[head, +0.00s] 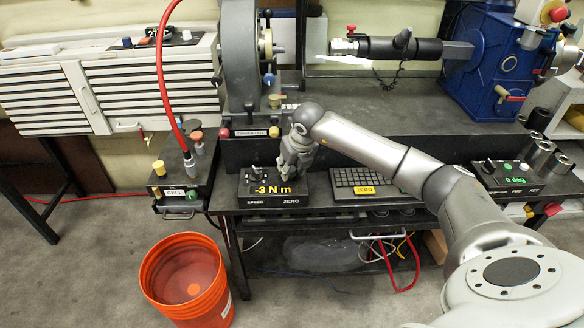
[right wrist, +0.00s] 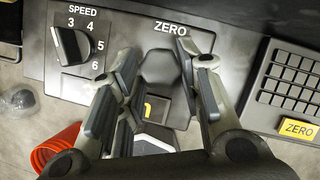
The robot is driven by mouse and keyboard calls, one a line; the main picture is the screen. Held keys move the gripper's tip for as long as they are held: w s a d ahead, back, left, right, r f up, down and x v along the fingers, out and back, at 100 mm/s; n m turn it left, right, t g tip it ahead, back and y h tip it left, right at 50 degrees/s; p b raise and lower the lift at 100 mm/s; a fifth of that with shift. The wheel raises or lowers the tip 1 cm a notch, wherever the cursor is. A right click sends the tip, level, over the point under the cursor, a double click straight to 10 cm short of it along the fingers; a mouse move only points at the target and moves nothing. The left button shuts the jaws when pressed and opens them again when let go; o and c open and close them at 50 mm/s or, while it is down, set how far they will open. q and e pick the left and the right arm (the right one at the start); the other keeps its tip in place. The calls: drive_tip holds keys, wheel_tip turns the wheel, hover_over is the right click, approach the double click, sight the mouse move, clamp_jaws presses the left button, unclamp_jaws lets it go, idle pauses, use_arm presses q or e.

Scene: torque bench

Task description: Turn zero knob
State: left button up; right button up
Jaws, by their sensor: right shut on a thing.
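The black control box (head: 263,197) on the bench reads "-3 N m" in yellow and carries the labels SPEED and ZERO. My right gripper (head: 292,170) comes down over the ZERO side of this box. In the right wrist view, the right gripper (right wrist: 160,72) has its fingers on both sides of the dark zero knob (right wrist: 161,68), just below the ZERO label, and is shut on it. The fingers partly hide the knob, and in the head view the gripper hides it. My left gripper is not in view.
The SPEED knob (right wrist: 71,46) sits to the left of the right gripper. A keypad (head: 365,178) with a yellow ZERO label lies right of the box. A box with a red hose (head: 182,165) stands left. An orange bucket (head: 186,280) is on the floor.

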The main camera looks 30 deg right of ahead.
drive_tip(key=shift+a+m+h+b, duration=0.1)
drive_tip(key=shift+m+h+b, duration=0.35)
drive_tip(key=shift+m, duration=0.75)
drive_tip(key=o, duration=1)
drive_tip(key=v, duration=1.2)
drive_tip(key=shift+w+a+r, duration=0.1)
drive_tip(key=shift+w, duration=0.05)
